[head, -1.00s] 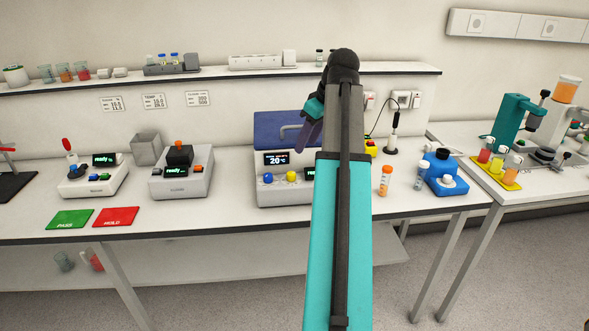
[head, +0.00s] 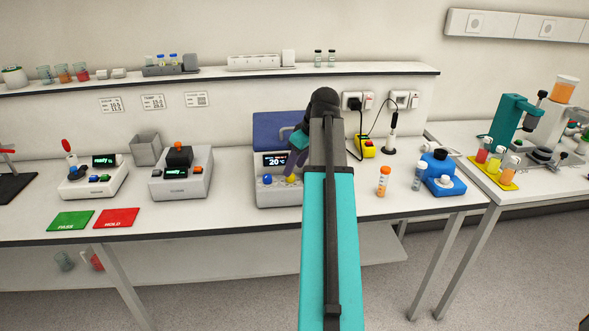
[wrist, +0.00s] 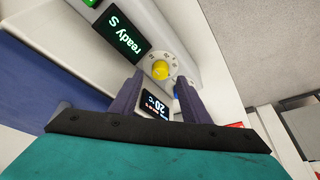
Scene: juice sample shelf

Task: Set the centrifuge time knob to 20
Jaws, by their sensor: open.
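The centrifuge (head: 262,196) is a pale box with a blue lid (head: 275,128), standing on the bench behind my arm. Its screen (head: 275,160) reads 20 °C, and below it sit a blue knob (head: 267,179) and a yellow knob, partly covered by my gripper (head: 293,168). In the wrist view the yellow knob (wrist: 160,70) shows with a printed scale around it, just ahead of my gripper (wrist: 159,84). The purple fingers are open, one on each side of the knob's line, with no visible contact. Its setting is too small to read. A green "ready" screen (wrist: 122,31) is beside it.
Left of the centrifuge stands a grey device with a black top (head: 180,178). Right of my arm are an orange-filled tube (head: 384,182), a blue device (head: 443,172) and a yellow box with a red button (head: 364,147). A shelf (head: 220,75) runs above the bench.

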